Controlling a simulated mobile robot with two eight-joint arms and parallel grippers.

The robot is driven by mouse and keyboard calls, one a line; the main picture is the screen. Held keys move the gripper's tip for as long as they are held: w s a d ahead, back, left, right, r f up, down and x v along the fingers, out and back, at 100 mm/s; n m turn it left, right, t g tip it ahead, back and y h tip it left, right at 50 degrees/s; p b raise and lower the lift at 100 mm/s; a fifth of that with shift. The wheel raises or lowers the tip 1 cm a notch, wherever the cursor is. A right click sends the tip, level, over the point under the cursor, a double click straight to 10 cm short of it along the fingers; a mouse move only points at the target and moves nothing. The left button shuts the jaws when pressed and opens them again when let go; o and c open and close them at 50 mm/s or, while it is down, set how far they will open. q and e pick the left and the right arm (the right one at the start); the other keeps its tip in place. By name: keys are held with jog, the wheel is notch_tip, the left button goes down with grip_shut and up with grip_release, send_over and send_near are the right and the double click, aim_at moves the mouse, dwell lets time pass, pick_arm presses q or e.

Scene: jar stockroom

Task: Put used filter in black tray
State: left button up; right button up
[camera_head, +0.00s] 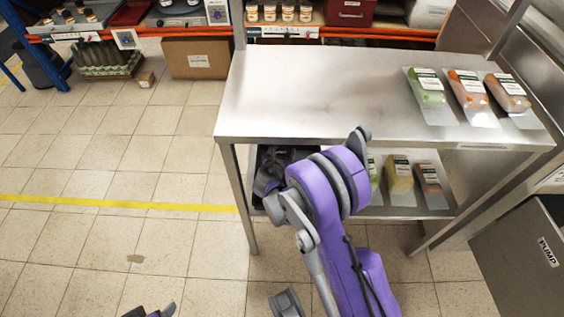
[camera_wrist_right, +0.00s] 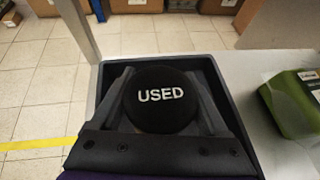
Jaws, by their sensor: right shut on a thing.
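The used filter (camera_wrist_right: 160,98) is a round black disc with "USED" in white on top. In the right wrist view it sits between the two grey fingers of my right gripper (camera_wrist_right: 160,90), which is shut on it. The black tray (camera_wrist_right: 232,118) surrounds the filter and fingers in that view. I cannot tell whether the filter touches the tray's floor. In the head view my right gripper (camera_head: 268,172) is at the left end of the lower shelf, and my arm hides the filter. Part of my left gripper (camera_head: 155,312) shows at the bottom edge; its jaws are unclear.
The steel table's top (camera_head: 300,95) is close above the lower shelf, with a leg (camera_head: 240,195) at the left. A green pack (camera_wrist_right: 295,105) lies right of the tray. A grey bin (camera_head: 530,255) is at the right. The left floor is mostly clear.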

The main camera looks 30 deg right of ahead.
jog(key=shift+f+b, duration=0.45)
jog(key=shift+f, duration=1.85)
jog(key=shift+f, duration=0.15)
jog(key=o, duration=1.4)
